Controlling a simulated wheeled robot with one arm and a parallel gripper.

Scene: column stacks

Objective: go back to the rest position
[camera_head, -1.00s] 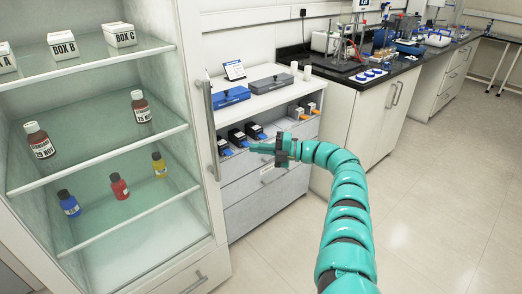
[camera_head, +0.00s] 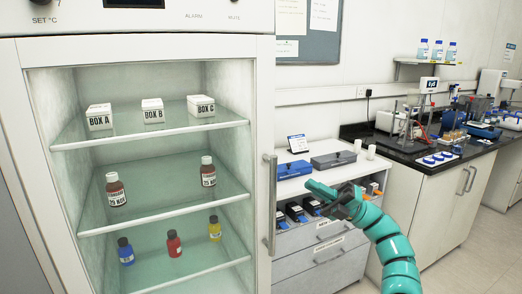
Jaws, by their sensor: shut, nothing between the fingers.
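My gripper (camera_head: 312,187) is at the end of my teal arm, right of the middle of the picture. Its fingers are shut and empty and point left, in front of the white cabinet (camera_head: 287,185) with the tool slots. It is apart from the fridge handle (camera_head: 270,205), to the right of it. The arm comes up from the lower right and hides part of the cabinet's drawers.
An open-fronted fridge (camera_head: 262,130) on the left holds white boxes (camera_head: 153,111), brown bottles (camera_head: 115,190) and small coloured bottles (camera_head: 174,244). A blue case (camera_head: 293,169) and a grey case (camera_head: 333,159) lie on the cabinet. A black-topped bench (camera_head: 410,155) stands at the right.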

